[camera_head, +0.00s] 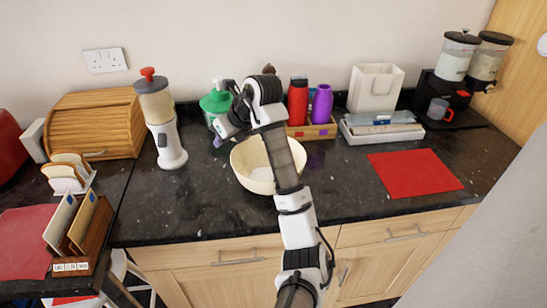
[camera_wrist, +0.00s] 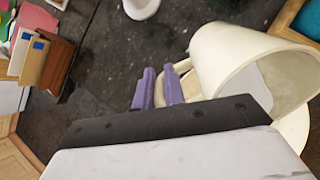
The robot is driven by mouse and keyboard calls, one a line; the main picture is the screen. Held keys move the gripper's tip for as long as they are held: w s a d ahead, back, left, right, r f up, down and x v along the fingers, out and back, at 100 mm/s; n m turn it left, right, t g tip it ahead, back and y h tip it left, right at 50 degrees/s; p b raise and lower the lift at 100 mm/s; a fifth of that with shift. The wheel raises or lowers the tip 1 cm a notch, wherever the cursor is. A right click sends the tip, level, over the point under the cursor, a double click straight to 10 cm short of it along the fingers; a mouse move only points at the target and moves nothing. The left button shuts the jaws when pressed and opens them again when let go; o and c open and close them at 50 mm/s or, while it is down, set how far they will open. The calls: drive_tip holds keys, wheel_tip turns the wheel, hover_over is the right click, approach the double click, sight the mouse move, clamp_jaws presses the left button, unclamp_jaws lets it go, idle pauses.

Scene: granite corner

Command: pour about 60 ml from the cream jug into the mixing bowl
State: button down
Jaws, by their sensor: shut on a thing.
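The cream-coloured mixing bowl (camera_head: 244,172) stands on the dark worktop, partly behind my arm. My gripper (camera_head: 219,140) is above the bowl's left back side in the head view. In the wrist view its purple fingers (camera_wrist: 163,80) are shut at the near side of the cream jug (camera_wrist: 218,62), where its handle would be; the exact grip is partly hidden. The jug is cream-coloured, with its wide mouth toward the lower right and a pale grey-white area inside. A pale curved rim, likely the bowl (camera_wrist: 296,128), shows below it. I cannot make out the jug in the head view.
A white dispenser with a red knob (camera_head: 168,140) is to the left. Red and purple bottles (camera_head: 321,103) stand in a wooden tray behind the bowl. A red mat (camera_head: 415,172) lies right, with clear worktop around it.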

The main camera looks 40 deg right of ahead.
drive_tip(key=shift+w+a+r+g, duration=0.1)
drive_tip(key=shift+w+r+g, duration=0.1)
drive_tip(key=shift+w+g, duration=0.1)
idle(1.9)
drive_tip(key=shift+w+a+f+g+h, duration=0.15)
drive_tip(key=shift+w+g+h, duration=0.35)
drive_tip(key=shift+g, duration=0.5)
drive_tip(key=shift+w+a+g+h, duration=0.3)
drive_tip(key=shift+w+g+h, duration=0.25)
drive_tip(key=shift+g, duration=0.45)
drive_tip(key=shift+w+a+f+g+h, duration=0.1)
drive_tip(key=shift+w+a+g+h, duration=0.2)
drive_tip(key=shift+w+g, duration=0.5)
drive_tip(key=shift+s+d+g, duration=0.1)
drive_tip(key=shift+s+g, duration=0.1)
drive_tip(key=shift+g, duration=0.1)
